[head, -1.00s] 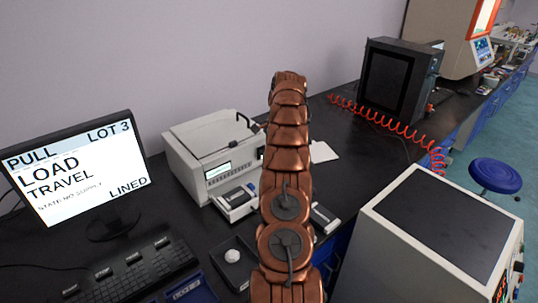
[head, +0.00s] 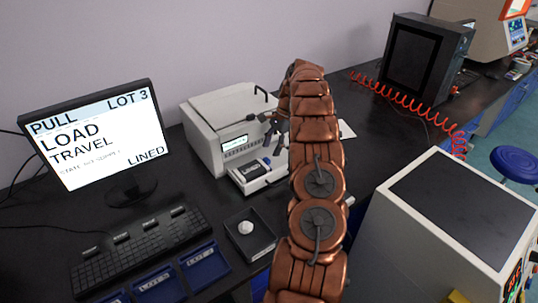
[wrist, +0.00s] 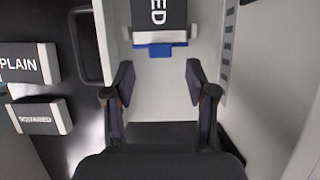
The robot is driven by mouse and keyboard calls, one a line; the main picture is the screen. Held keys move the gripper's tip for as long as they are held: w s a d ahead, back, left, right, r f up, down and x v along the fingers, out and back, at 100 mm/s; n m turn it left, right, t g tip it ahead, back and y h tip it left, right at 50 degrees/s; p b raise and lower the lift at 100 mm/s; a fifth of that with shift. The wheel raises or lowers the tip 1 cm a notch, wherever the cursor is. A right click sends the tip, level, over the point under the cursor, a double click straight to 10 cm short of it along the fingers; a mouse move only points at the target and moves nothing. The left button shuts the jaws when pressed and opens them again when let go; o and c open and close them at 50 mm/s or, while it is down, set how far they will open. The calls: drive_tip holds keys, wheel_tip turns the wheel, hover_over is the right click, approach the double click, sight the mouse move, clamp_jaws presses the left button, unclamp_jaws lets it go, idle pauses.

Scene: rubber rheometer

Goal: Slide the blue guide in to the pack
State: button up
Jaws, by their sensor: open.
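The blue guide (wrist: 155,50) lies in the upper middle of the wrist view, at the near end of a dark pack (wrist: 160,14) whose label ends in "ED". Whether guide and pack touch is hard to tell. My gripper (wrist: 160,88) is open and empty, its two dark fingers apart on the near side of the guide. In the head view my gripper (head: 276,129) is small and partly hidden by my arm, in front of the white instrument (head: 215,117). A pack on a white carriage (head: 262,181) sits below it.
Packs marked PLAIN (wrist: 28,64) and SQUARED (wrist: 38,118) lie to the left in the wrist view. A black tray (head: 263,247) with a white round piece, a keyboard (head: 135,250) and a monitor (head: 95,140) stand left of my arm. A red coiled hose (head: 405,105) runs at the right.

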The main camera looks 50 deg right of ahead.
sight(267, 162)
drive_tip(key=shift+p+x, duration=0.6)
drive_tip(key=shift+x, duration=1.6)
clamp_jaws()
